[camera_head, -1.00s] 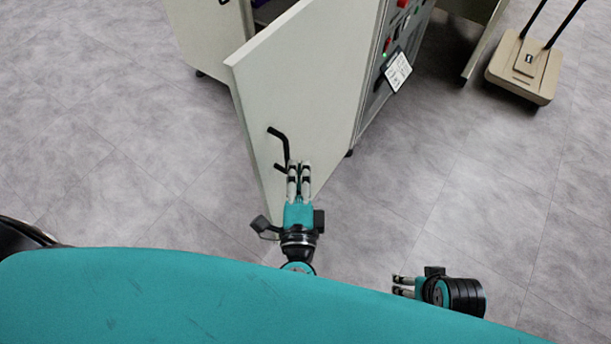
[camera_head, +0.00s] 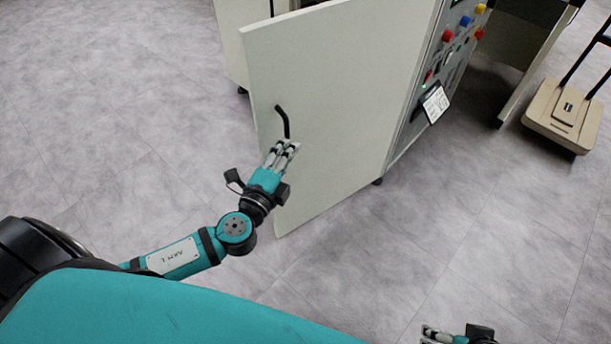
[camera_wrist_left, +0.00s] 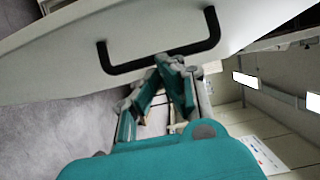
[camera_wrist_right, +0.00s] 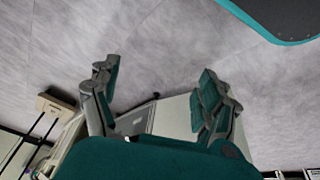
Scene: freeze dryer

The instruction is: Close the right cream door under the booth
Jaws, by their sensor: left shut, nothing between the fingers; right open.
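The cream door (camera_head: 330,110) stands open in the head view, swung out from the cabinet, with a black bar handle (camera_head: 283,120) on the face toward me. My left gripper (camera_head: 287,147) is at the lower end of that handle, its fingers shut with nothing between them. In the left wrist view the handle (camera_wrist_left: 160,62) crosses in front of the fingertips (camera_wrist_left: 168,62), which are at or very near the door face; I cannot tell if they touch. My right gripper (camera_wrist_right: 155,82) is open and empty, low at the bottom right of the head view (camera_head: 428,333), away from the door.
A control panel (camera_head: 445,65) with coloured buttons and a white label is right of the door. Another open panel (camera_head: 528,70) stands farther right. A beige cart (camera_head: 565,112) with black handles is at the far right. Grey floor (camera_head: 110,130) is clear on the left.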

